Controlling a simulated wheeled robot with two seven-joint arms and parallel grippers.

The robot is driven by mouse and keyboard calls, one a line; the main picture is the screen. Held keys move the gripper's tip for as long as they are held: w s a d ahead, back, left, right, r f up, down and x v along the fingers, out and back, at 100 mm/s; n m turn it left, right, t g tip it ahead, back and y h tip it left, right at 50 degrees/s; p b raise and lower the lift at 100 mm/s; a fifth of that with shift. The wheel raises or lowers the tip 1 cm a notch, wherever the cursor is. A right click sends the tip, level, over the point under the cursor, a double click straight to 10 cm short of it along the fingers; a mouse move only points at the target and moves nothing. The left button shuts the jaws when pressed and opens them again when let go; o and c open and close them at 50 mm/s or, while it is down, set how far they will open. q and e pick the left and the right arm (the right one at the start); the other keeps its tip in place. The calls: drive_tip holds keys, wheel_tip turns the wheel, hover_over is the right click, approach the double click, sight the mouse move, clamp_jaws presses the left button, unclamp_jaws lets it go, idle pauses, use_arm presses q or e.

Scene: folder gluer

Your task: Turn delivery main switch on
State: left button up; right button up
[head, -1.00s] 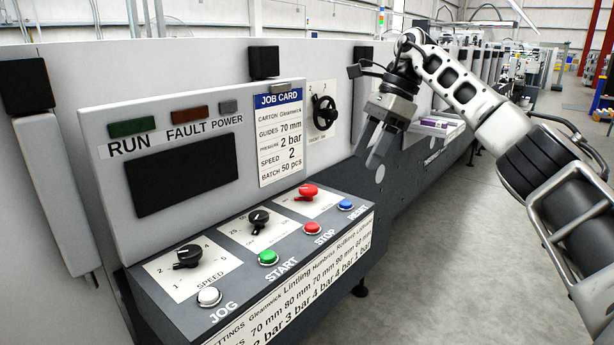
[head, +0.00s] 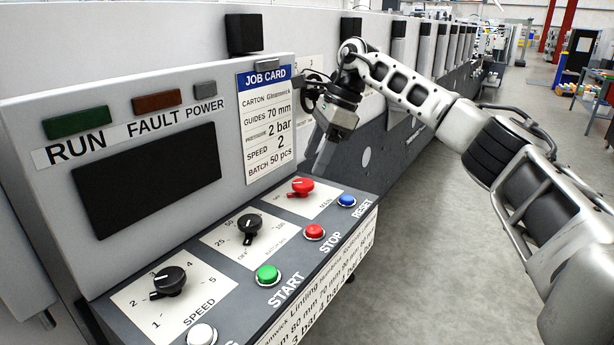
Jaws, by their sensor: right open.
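The delivery control panel carries a red main switch (head: 301,187), a rotary knob on a white plate marked MAIN at the far end of the sloped console (head: 188,322). My right gripper (head: 322,160) is just behind and above the red knob, its fingers pointing down, apart from the knob as far as I can tell. It is open and empty, seen from the side. The POWER lamp (head: 205,89), RUN lamp (head: 78,122) and FAULT lamp (head: 157,102) look dark. My left gripper is not in view.
Near the red knob are the blue RESET button (head: 346,200) and red STOP button (head: 314,232). Nearer are a black batch knob (head: 249,226), green START button (head: 267,274), black SPEED knob (head: 169,281) and white button (head: 201,334). The job card (head: 266,125) stands behind. Open floor lies right.

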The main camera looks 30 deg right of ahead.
sight(304, 182)
drive_tip(key=x, duration=0.5)
drive_tip(key=c, duration=1)
